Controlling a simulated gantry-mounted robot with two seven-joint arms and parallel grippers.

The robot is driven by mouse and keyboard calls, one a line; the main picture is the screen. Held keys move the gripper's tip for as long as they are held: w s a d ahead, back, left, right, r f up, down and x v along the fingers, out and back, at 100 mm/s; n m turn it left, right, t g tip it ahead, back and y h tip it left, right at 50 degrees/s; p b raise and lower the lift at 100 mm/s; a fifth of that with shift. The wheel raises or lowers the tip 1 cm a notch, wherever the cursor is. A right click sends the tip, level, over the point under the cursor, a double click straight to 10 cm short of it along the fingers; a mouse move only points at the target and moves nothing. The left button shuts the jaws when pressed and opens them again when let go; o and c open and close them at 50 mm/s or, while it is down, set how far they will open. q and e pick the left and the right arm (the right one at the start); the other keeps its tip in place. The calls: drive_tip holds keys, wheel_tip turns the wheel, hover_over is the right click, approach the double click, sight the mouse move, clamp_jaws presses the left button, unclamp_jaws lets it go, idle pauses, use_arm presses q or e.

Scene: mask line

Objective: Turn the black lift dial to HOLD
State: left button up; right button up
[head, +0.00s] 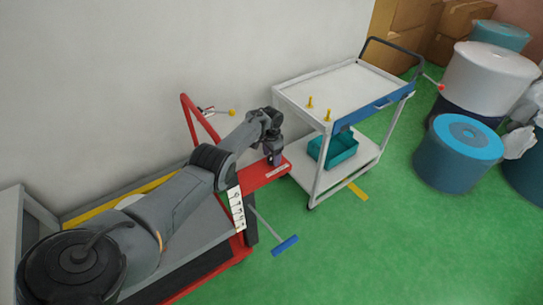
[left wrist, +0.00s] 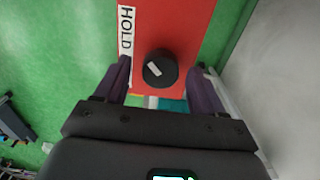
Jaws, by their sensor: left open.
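The black lift dial (left wrist: 166,76) sits on a red panel (left wrist: 180,25) in the left wrist view. It is round and has a short white mark that lies at a slant on its left part. A white label reading HOLD (left wrist: 126,30) is on the panel up and left of the dial. My left gripper (left wrist: 163,68) is open, with one dark purple finger on each side of the dial and a gap to it on both sides. In the head view my left gripper (head: 273,161) points down over the red panel (head: 258,178) and hides the dial. My right gripper is not in view.
A white cart (head: 365,85) with two yellow pegs and a teal bin (head: 333,149) stands right of the panel. A red rail (head: 188,118) rises behind my left arm. A blue-ended lever (head: 286,245) sticks out low in front. Blue rolls (head: 458,165) stand at right. Green floor is clear in front.

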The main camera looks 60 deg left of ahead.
sight(272, 157)
use_arm(q)
wheel_tip(272, 157, up, 8)
drive_tip(key=p, duration=0.5)
drive_tip(key=shift+r, duration=0.2)
drive_tip(key=shift+r+p, duration=0.3)
drive_tip(key=shift+r, duration=0.65)
drive_tip(key=shift+f, duration=0.15)
